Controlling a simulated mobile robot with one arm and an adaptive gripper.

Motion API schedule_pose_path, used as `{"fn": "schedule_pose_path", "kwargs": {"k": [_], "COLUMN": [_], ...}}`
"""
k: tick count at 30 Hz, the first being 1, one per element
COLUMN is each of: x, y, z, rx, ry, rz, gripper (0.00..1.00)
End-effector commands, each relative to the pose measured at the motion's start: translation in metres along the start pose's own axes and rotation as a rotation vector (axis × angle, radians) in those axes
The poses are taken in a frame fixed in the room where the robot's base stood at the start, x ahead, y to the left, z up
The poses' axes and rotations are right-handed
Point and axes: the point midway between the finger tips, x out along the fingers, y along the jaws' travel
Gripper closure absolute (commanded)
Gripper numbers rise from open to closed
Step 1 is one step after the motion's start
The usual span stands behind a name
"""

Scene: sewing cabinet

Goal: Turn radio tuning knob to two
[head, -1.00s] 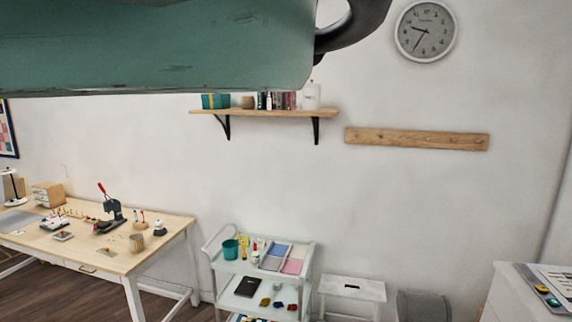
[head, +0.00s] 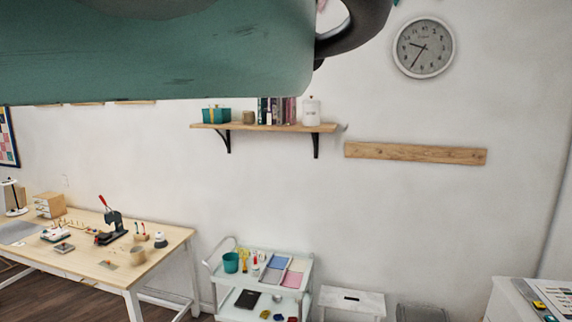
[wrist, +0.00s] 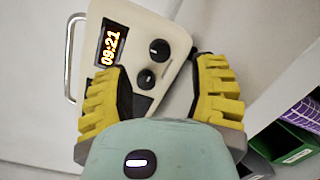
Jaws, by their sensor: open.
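A cream radio (wrist: 172,35) with a metal handle (wrist: 72,58) fills the upper middle of the wrist view. Two round black knobs with pale marks sit beside the display: an upper knob (wrist: 159,50) and a lower knob (wrist: 146,79). Which one is the tuning knob, and any scale numbers, I cannot tell. My gripper (wrist: 163,68) has its yellow ribbed fingers spread wide, one on either side of the knob area. It holds nothing. The radio does not show in the head view.
Green and purple bins (wrist: 285,148) stand at the right of the wrist view. The head view shows a wall shelf (head: 265,127), a wooden workbench (head: 95,285), a white cart (head: 300,258) and a wall clock (head: 423,47). My teal arm covers its top left.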

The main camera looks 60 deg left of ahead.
Motion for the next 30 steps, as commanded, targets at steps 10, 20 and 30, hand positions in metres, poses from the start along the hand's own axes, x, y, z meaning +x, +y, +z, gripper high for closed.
{"fn": "schedule_pose_path", "kwargs": {"k": [10,20,30], "x": [0.028,0.046,0.05], "y": [0.0,0.0,0.0], "z": [0.003,0.003,0.002], "rx": [0.001,0.002,0.001], "ry": [-0.005,-0.005,-0.003], "rz": [-0.003,-0.001,-0.001], "gripper": [0.42,0.42,0.42]}}
